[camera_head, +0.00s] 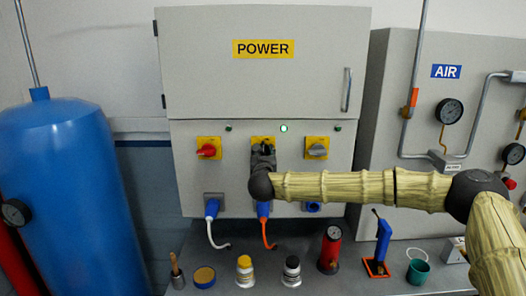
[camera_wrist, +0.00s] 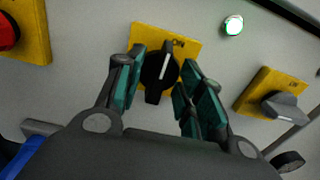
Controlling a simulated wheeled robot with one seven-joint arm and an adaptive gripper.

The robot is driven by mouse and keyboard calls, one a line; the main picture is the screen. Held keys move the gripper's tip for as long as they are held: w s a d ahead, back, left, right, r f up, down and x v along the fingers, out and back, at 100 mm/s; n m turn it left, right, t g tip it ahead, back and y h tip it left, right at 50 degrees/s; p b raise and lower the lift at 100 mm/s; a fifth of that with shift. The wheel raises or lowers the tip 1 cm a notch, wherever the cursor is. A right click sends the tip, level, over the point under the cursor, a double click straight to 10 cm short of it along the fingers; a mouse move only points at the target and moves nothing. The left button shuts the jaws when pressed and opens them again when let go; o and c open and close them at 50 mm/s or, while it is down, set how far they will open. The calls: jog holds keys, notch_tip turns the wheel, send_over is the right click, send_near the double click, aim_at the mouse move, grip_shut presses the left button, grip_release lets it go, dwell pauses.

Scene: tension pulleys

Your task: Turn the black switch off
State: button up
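The black switch (camera_wrist: 159,72) is a round rotary knob with a white line, on a yellow plate (camera_wrist: 187,48) marked ON at its top. The knob's bar stands nearly upright in the wrist view. My gripper (camera_wrist: 165,85) has its two green-padded fingers apart, one on each side of the black switch; whether the pads touch it I cannot tell. In the head view my gripper (camera_head: 262,160) covers most of the switch, and only the yellow plate's top (camera_head: 262,140) shows. A lit green lamp (camera_wrist: 233,25) is above and right of the switch; it also shows in the head view (camera_head: 284,128).
A red switch (camera_head: 207,150) is to the left and a grey switch (camera_head: 317,150) to the right, on the POWER cabinet (camera_head: 220,80). Blue plugs (camera_head: 212,207) sit below. Several bottles and tools, including a red cylinder (camera_head: 330,250), stand on the bench.

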jog(key=shift+w, duration=0.1)
grip_shut()
jog(key=shift+f+n+b, duration=0.15)
jog(key=shift+n+b, duration=0.15)
jog(key=shift+b, duration=0.25)
jog(key=n+b, duration=0.1)
jog(key=b, duration=0.1)
jog(key=shift+f+n+b, duration=0.1)
jog(key=shift+n+b, duration=0.3)
jog(key=n+b, duration=0.3)
jog(key=b, duration=0.1)
jog(key=shift+a+n, duration=0.15)
jog(key=shift+n, duration=0.15)
jog(key=n+b, duration=0.4)
jog(key=n, duration=0.2)
jog(key=n+b, duration=0.1)
jog(key=n, duration=0.4)
jog(key=shift+n, duration=0.4)
